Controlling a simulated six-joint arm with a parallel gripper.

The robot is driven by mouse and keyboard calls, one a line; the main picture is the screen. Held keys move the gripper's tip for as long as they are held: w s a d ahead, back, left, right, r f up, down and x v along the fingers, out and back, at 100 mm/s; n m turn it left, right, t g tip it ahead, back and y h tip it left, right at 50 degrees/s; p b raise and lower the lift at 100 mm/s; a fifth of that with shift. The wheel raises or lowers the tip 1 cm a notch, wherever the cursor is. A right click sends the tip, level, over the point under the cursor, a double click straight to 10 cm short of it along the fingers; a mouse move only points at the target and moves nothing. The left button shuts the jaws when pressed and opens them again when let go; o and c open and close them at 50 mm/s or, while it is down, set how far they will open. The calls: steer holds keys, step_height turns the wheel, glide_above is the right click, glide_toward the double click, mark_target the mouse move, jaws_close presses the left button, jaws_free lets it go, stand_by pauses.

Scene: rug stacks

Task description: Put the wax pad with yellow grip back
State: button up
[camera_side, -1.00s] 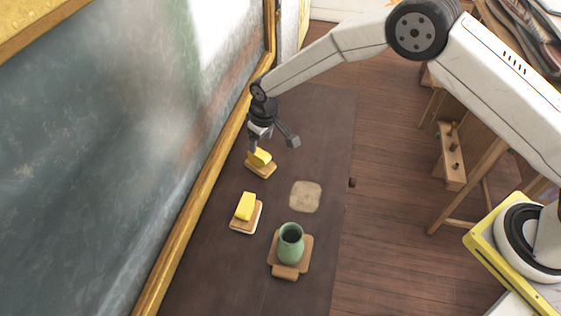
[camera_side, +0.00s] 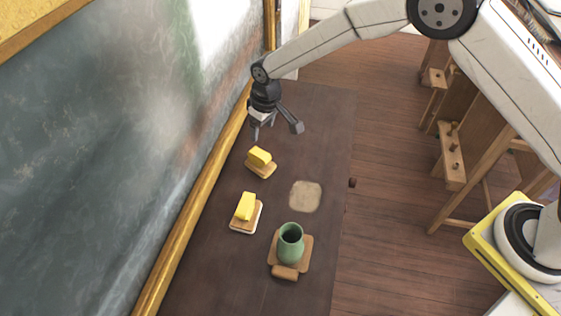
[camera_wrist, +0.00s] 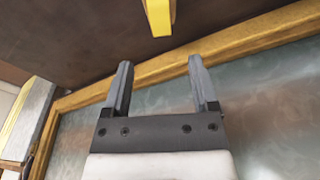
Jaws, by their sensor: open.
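Two pads with yellow grips lie on the dark table. The farther pad (camera_side: 260,161) is a yellow block on a tan base, near the framed board. The nearer pad (camera_side: 246,211) has a yellow grip on a tan base with a pale layer under it. I cannot tell which one is the wax pad. My gripper (camera_side: 275,130) is open and empty, above and beyond the farther pad. In the wrist view, the open fingers (camera_wrist: 158,75) show nothing between them, and a yellow grip (camera_wrist: 158,14) shows past the tips.
A green vase (camera_side: 290,243) stands on a wooden pad with a brown grip (camera_side: 285,272). A pale square patch (camera_side: 305,196) is bare on the table (camera_side: 325,130). The gold-framed board (camera_side: 110,150) borders the left side. Wooden easels (camera_side: 455,150) stand at right.

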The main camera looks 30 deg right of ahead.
steer(key=shift+d, duration=0.1)
steer(key=s+d+r+m, duration=0.2)
steer(key=s+d+r, duration=0.7)
steer(key=d, duration=0.4)
steer(key=s+d+m, duration=0.1)
steer(key=s+d, duration=0.2)
steer(key=s, duration=0.5)
steer(key=s+d+r+m+t, duration=0.1)
steer(key=s+d, duration=0.3)
steer(key=s, duration=0.4)
steer(key=shift+s+d+h, duration=0.3)
steer(key=shift+h, duration=0.1)
